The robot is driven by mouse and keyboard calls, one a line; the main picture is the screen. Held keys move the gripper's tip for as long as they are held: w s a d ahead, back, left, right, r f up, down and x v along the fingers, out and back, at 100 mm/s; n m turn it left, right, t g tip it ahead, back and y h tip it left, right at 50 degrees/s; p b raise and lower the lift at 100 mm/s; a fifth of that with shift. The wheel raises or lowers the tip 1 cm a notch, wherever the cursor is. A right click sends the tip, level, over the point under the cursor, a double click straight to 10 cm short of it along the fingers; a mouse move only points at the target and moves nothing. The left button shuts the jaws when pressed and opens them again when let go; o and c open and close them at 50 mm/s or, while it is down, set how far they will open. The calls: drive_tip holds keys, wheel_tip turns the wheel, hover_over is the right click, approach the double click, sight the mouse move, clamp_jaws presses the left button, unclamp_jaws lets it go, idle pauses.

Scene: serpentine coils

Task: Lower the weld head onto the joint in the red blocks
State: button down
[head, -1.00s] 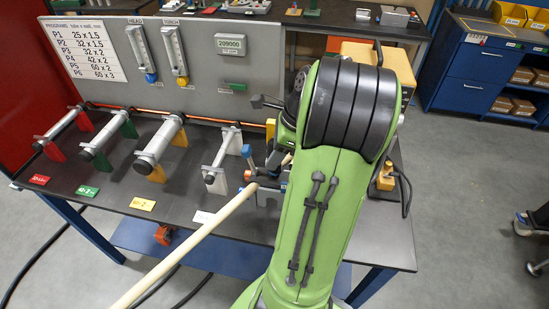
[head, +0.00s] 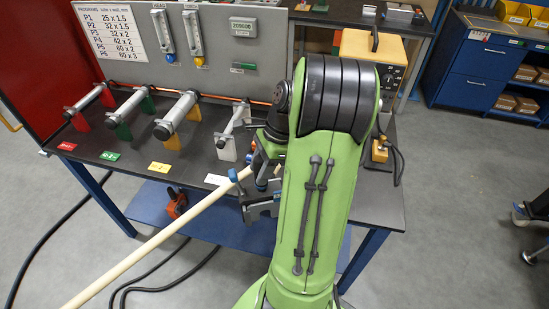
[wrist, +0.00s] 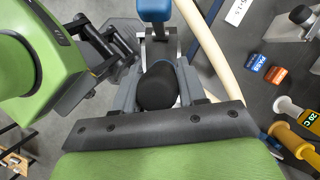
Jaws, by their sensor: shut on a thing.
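The red blocks (head: 82,122) stand at the left of the bench and carry a grey tube (head: 90,98); the joint itself is too small to make out. My gripper (wrist: 158,88) is shut on a dark, rounded grip of what looks like the weld head (head: 262,207). The weld head has blue and grey parts and a cream hose (head: 165,240); a blue part of it shows at the top of the wrist view (wrist: 153,10). It hangs by the bench's front edge, well right of the red blocks. My arm hides part of it.
Green (head: 122,131), yellow (head: 173,142) and white blocks (head: 226,153) with tubes stand between the red blocks and my arm. An upright panel (head: 185,70) backs the bench. An orange box (head: 369,68) stands at the right.

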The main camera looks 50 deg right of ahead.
drive_tip(key=w+a+f+n+g+h, duration=0.1)
drive_tip(key=w+a+f+n+g, duration=0.1)
drive_tip(key=w+a+f+n, duration=0.2)
drive_tip(key=w+a+f+n+g+h, duration=0.1)
drive_tip(key=w+a+f+n+g, duration=0.1)
drive_tip(key=w+a+f+n, duration=0.3)
drive_tip(key=w+a+f+n+g+h, duration=0.1)
drive_tip(key=w+a+f+n, duration=0.3)
drive_tip(key=a+f+n, duration=0.6)
drive_tip(key=a+n+g, duration=0.1)
drive_tip(key=a+n, duration=0.2)
drive_tip(key=n, duration=0.2)
drive_tip(key=shift+w+f+g+h, duration=0.25)
drive_tip(key=shift+g+h, duration=0.05)
drive_tip(key=shift+h, duration=0.1)
drive_tip(key=shift+a, duration=0.15)
